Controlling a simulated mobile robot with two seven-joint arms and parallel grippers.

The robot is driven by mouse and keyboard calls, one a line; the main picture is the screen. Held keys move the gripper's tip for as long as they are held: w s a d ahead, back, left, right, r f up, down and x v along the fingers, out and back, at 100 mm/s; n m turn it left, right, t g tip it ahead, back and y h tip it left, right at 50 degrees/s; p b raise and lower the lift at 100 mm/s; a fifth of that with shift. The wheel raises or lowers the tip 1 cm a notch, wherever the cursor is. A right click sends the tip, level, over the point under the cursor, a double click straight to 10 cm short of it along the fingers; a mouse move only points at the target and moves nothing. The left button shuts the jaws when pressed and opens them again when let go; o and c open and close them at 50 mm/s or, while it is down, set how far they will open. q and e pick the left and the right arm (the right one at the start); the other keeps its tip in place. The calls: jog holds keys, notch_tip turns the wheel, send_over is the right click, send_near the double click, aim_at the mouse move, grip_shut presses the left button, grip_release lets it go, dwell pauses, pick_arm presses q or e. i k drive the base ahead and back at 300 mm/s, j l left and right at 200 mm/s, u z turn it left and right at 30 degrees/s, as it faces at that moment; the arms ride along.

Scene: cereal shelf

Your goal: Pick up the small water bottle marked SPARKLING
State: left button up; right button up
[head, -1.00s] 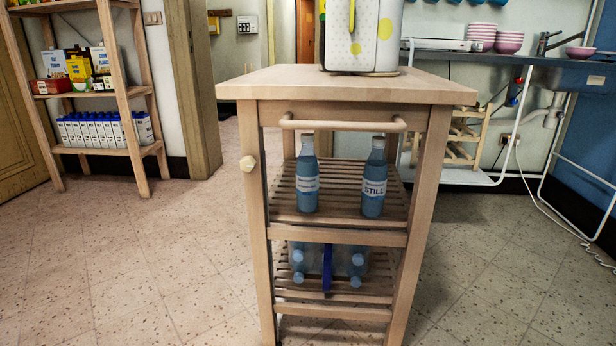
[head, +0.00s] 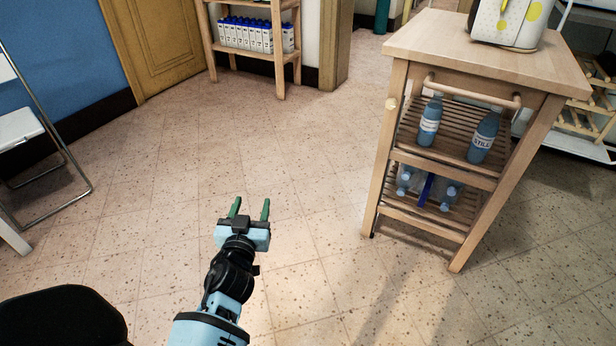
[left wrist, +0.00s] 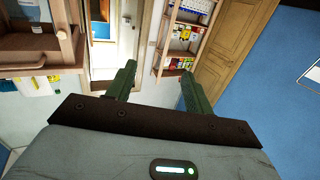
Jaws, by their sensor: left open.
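Two small blue water bottles stand upright on the upper slatted shelf of a wooden cart (head: 480,62) in the head view. The right bottle (head: 484,138) has a label that reads STILL. The left bottle (head: 430,122) has a white label whose word is too small to read. My left gripper (head: 250,208) is open and empty, over the floor to the left of the cart and well apart from the bottles. Its two green fingers also show in the left wrist view (left wrist: 157,82), with nothing between them. My right gripper is out of view.
More bottles (head: 450,195) lie on the cart's lower shelf around a blue divider. A front handle bar (head: 470,92) crosses above the upper shelf. A wooden rack (head: 255,55) stands at the back, and a white chair (head: 20,130) at the left. The floor between is clear.

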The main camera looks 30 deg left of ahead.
aim_at(432, 114)
jog(key=i+l, duration=0.9)
jog(key=i+l+u, duration=0.15)
jog(key=i+l, duration=0.75)
jog(key=l, duration=0.1)
